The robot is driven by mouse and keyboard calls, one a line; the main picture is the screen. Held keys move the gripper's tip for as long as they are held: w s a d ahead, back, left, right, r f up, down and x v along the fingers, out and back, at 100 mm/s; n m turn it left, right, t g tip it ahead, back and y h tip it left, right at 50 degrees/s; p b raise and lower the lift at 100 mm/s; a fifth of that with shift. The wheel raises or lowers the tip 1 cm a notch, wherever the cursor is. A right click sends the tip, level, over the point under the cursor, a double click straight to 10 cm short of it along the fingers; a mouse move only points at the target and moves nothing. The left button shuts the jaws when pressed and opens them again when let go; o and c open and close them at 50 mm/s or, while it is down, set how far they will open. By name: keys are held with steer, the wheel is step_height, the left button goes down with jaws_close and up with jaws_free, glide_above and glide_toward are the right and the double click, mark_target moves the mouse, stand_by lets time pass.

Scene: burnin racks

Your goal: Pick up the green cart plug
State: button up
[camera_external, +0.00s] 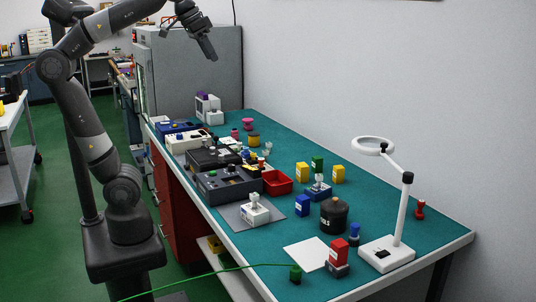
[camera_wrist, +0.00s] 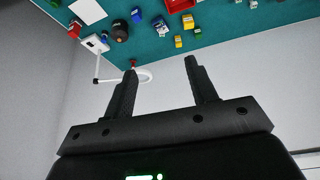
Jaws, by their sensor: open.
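The green cart plug (camera_external: 295,272) is a small dark-green cylinder at the near edge of the teal bench, with a bright green cable running from it off to the left. A small green spot at the top left edge of the wrist view (camera_wrist: 56,3) looks like the plug. My gripper (camera_external: 211,55) is raised high above the far end of the bench, well apart from the plug. In the wrist view my gripper (camera_wrist: 160,67) has its two dark fingers spread with nothing between them.
A white sheet (camera_external: 306,254), a red-and-grey block (camera_external: 338,257) and a white magnifier lamp (camera_external: 387,253) stand near the plug. A black pot (camera_external: 334,216), a red bin (camera_external: 278,182) and grey equipment boxes (camera_external: 228,184) crowd the bench farther back. A wall runs along the right.

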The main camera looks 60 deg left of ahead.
steer(key=w+d+r+m, duration=0.15)
steer(key=w+d, duration=0.35)
steer(key=d, duration=0.5)
steer(key=m+g+h, duration=0.1)
steer(key=m, duration=0.3)
glide_above(294, 266)
steer(key=s+a, duration=0.2)
steer(key=s, duration=0.1)
step_height(294, 266, down, 4)
steer(key=f, duration=2.8)
steer(key=w+d+f, duration=0.1)
steer(key=f, duration=1.3)
steer(key=shift+w+f, duration=0.1)
steer(key=shift+f, duration=0.05)
steer(key=shift+h, duration=0.3)
steer(key=shift+x, duration=3.1)
steer(key=shift+w+a, duration=0.1)
steer(key=shift+c, duration=0.3)
steer(key=c, duration=1)
